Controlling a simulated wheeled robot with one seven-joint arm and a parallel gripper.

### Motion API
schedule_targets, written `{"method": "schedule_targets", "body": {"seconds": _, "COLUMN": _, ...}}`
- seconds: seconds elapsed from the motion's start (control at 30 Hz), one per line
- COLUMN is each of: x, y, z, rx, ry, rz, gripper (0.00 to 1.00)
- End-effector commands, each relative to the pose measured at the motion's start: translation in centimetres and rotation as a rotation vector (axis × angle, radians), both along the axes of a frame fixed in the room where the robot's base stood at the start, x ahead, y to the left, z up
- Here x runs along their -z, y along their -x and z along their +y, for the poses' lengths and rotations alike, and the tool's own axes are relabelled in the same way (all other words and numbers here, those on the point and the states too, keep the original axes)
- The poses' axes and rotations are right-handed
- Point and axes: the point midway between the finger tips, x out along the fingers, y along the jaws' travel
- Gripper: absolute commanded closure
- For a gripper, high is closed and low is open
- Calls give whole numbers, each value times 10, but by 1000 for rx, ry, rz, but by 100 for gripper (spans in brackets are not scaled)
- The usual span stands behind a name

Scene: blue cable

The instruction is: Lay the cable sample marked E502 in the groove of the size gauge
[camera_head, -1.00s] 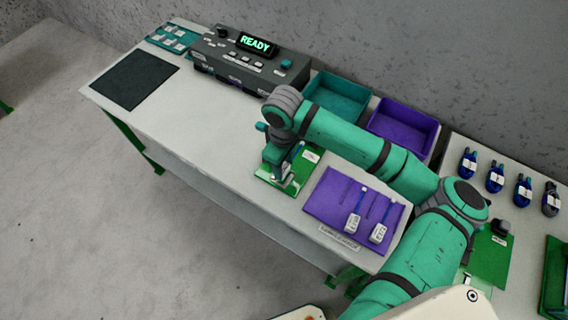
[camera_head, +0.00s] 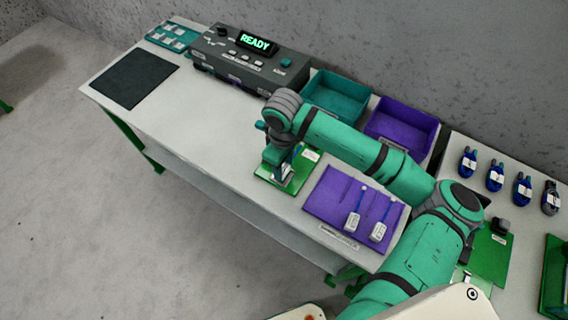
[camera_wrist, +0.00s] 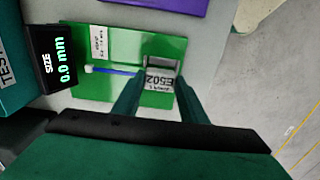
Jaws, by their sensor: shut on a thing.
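The size gauge is a green plate (camera_wrist: 172,48) with a small display (camera_wrist: 58,68) reading "SIZE 0.0 mm". It also shows in the head view as a green plate (camera_head: 303,170) under my gripper. My gripper (camera_wrist: 150,82) is shut on the E502 cable sample, whose white tag (camera_wrist: 160,79) sits between the fingers. The sample's blue cable (camera_wrist: 112,71) with a pale end extends left over the plate. I cannot tell whether it rests in the groove or is slightly above it. In the head view my arm hides most of the sample.
A purple mat (camera_head: 330,196) beside the gauge holds two tagged cable samples (camera_head: 353,222). Teal (camera_head: 336,97) and purple (camera_head: 402,128) bins stand behind. A tester (camera_head: 238,62) displaying "READY" is at the back left.

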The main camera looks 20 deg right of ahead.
Motion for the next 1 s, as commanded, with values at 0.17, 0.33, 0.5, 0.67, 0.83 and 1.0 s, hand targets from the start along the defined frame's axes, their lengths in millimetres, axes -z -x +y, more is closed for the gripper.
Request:
{"method": "schedule_targets", "body": {"seconds": 0.17, "x": 3, "y": 0, "z": 0, "rx": 0, "ry": -1, "rz": 1, "gripper": 85}}
{"method": "schedule_targets", "body": {"seconds": 0.33, "x": 5, "y": 0, "z": 0, "rx": 0, "ry": -1, "rz": 1, "gripper": 85}}
{"method": "schedule_targets", "body": {"seconds": 0.5, "x": 7, "y": 0, "z": 0, "rx": 0, "ry": 0, "rz": 0, "gripper": 85}}
{"method": "schedule_targets", "body": {"seconds": 0.67, "x": 9, "y": 0, "z": 0, "rx": 0, "ry": 0, "rz": 0, "gripper": 85}}
{"method": "schedule_targets", "body": {"seconds": 0.83, "x": 11, "y": 0, "z": 0, "rx": 0, "ry": 0, "rz": 0, "gripper": 85}}
{"method": "schedule_targets", "body": {"seconds": 1.0, "x": 13, "y": 0, "z": 0, "rx": 0, "ry": 0, "rz": 0, "gripper": 85}}
